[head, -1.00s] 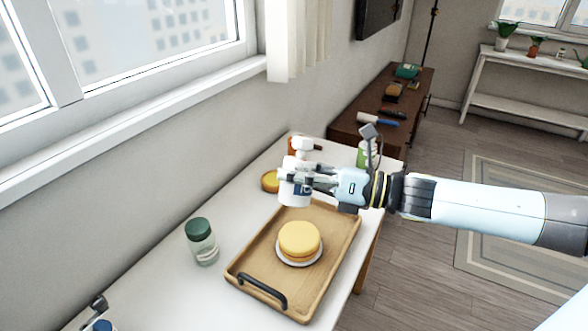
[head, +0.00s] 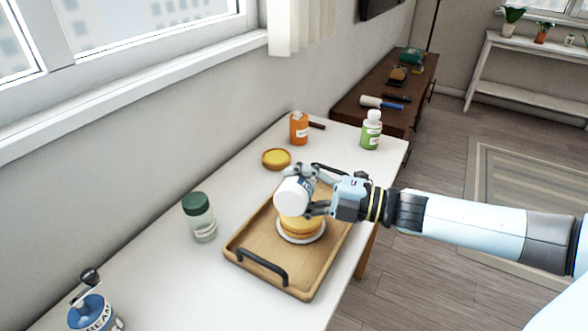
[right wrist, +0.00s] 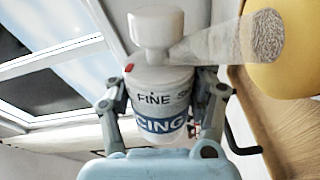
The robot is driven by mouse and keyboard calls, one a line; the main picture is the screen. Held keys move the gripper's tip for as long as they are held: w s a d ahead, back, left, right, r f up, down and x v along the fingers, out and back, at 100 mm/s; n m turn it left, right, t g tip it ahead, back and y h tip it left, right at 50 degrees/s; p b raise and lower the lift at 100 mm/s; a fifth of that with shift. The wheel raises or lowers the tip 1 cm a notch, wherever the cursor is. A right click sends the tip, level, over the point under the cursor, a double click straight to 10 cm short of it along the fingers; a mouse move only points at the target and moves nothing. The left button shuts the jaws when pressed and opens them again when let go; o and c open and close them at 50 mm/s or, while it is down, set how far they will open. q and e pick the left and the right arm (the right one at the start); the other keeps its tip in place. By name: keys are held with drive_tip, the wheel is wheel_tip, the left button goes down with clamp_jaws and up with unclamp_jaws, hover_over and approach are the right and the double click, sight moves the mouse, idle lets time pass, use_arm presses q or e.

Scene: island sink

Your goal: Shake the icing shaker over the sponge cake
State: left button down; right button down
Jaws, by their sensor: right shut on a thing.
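My right gripper (head: 309,191) is shut on the white icing shaker (head: 290,198), which is tilted above the yellow sponge cake (head: 303,227) and hides part of its top. The cake sits on a white plate (head: 301,239) in the wooden tray (head: 243,240). In the right wrist view, the shaker (right wrist: 160,103) is between both fingers, with its lettering facing me. A pale translucent cone (right wrist: 222,42) runs from its capped end towards the cake (right wrist: 292,50) and ends in a speckled patch; I cannot tell if it is falling sugar. My left gripper is out of view.
A green-lidded jar (head: 200,222) stands left of the tray, and a blue grinder (head: 92,312) at bottom left. A yellow-filled bowl (head: 276,158), an orange bottle (head: 299,130) and a green bottle (head: 371,132) stand behind. The white table (head: 160,262) is clear between grinder and tray.

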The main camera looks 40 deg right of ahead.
drive_tip(key=shift+m, duration=1.1)
idle(1.7)
wheel_tip(320, 180, up, 3)
drive_tip(key=n+p, duration=0.1)
drive_tip(key=n, duration=0.5)
drive_tip(key=shift+f, duration=0.15)
drive_tip(key=shift+r+n+p, duration=0.35)
drive_tip(key=shift+r+n, duration=0.05)
drive_tip(key=shift+n, duration=0.8)
